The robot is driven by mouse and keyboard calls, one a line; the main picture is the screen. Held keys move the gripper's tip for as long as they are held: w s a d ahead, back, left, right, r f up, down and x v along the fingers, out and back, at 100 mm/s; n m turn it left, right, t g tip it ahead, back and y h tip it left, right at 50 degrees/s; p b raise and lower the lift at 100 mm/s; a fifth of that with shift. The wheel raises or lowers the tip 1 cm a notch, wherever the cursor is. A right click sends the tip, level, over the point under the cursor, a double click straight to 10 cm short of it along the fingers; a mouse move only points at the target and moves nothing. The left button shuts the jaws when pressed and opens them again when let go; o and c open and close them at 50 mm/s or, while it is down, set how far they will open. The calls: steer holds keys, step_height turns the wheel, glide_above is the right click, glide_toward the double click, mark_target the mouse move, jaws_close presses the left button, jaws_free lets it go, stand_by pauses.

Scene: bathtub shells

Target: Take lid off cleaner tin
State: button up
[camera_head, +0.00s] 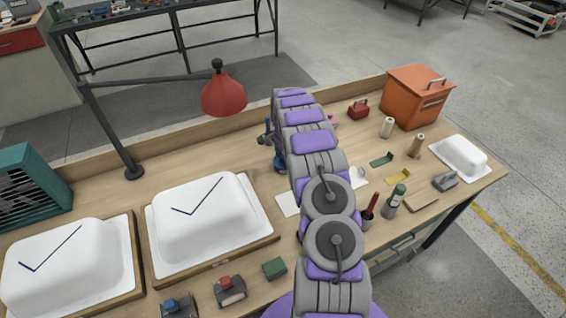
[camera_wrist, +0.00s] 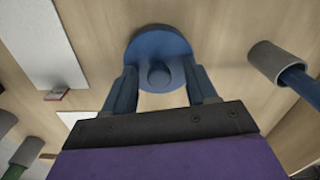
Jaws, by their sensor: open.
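A round blue lid (camera_wrist: 150,42) with a small knob (camera_wrist: 159,75) in its middle shows in the wrist view, seen from above. I take it to be the cleaner tin's lid; the tin's body is hidden under it. My gripper (camera_wrist: 161,85) is open, with one finger on each side of the knob at the lid's near edge. I cannot tell whether the fingers touch the lid.
A grey cup with a blue-handled tool (camera_wrist: 275,62) stands right of the lid. An orange box (camera_head: 415,98) is at the back right.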

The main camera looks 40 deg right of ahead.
steer(key=shift+d, duration=0.15)
steer(key=shift+c, duration=0.5)
jaws_close()
steer(key=shift+r, duration=0.1)
